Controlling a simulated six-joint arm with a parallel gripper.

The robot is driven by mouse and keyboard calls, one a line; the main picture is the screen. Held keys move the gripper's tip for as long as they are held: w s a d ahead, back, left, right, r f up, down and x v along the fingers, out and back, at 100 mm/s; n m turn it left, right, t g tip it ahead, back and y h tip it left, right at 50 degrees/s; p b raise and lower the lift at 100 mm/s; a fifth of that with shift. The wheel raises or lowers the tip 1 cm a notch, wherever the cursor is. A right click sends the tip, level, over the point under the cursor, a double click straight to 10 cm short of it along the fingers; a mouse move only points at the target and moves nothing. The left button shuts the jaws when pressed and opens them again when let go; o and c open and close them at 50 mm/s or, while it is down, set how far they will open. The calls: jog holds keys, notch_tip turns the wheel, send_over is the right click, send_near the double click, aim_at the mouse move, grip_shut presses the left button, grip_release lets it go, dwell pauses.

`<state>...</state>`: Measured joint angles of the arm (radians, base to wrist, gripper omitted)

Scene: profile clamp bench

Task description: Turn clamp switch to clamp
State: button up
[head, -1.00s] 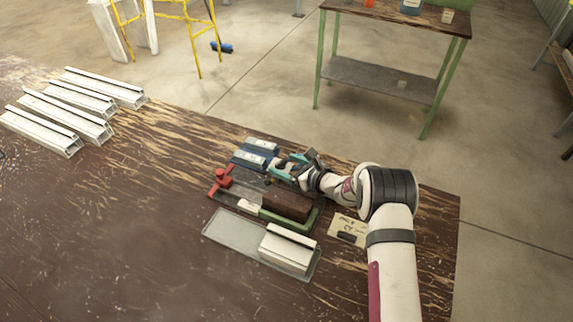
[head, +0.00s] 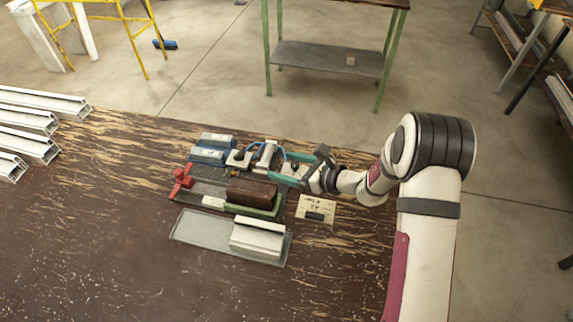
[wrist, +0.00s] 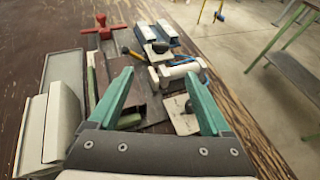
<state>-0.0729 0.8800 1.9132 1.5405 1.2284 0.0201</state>
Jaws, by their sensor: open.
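My gripper (head: 290,172) is open, its teal fingers apart with nothing gripped. In the wrist view, my gripper (wrist: 160,84) points at a white cylindrical fitting (wrist: 180,71) with a blue hose. A pale plate with a dark knob (wrist: 184,116) lies between the fingers, near the right one. A second pale plate with a dark knob (wrist: 158,49) lies beyond it. In the head view the fitting (head: 266,154) stands between these plates, left of my gripper. I cannot tell for sure which knob is the clamp switch. No contact is visible.
A red clamp handle (head: 181,182) and a brown block (head: 251,192) lie left of my gripper. Blue-based profile holders (head: 210,150) are behind. A grey tray (head: 195,228) with a white profile is in front. A card with a black bar (head: 315,208) lies nearby.

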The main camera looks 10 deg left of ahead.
aim_at(241, 154)
jog(key=shift+a, duration=0.15)
jog(key=x, duration=1.5)
jog(key=shift+w+a+f, duration=0.1)
jog(key=shift+a+f, duration=0.15)
jog(key=shift+c, duration=0.3)
